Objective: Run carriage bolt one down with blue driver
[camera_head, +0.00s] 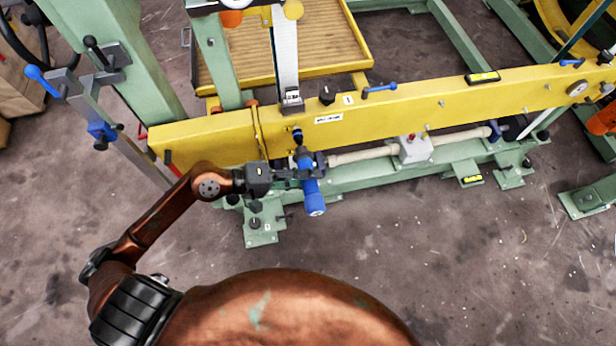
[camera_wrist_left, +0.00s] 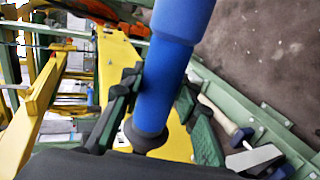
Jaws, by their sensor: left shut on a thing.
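The blue driver (camera_head: 312,190) is in my left gripper (camera_head: 306,170), in front of the yellow beam (camera_head: 385,104). In the head view its thick blue end points down toward the floor and its dark tip end lies against or close to the beam's face. In the left wrist view the blue driver (camera_wrist_left: 163,85) stands between the dark green finger pads of my left gripper (camera_wrist_left: 160,100), which are shut on it. The driver and gripper hide whatever bolt is at its tip, so I cannot tell whether they touch. My right gripper is not in view.
A green rail (camera_head: 350,176) with a white rod (camera_head: 365,154) runs below the beam. A blue-handled lever (camera_head: 380,88) and a black knob (camera_head: 327,94) sit on the beam's top. A wooden tray (camera_head: 300,50) is behind. The floor in front is clear.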

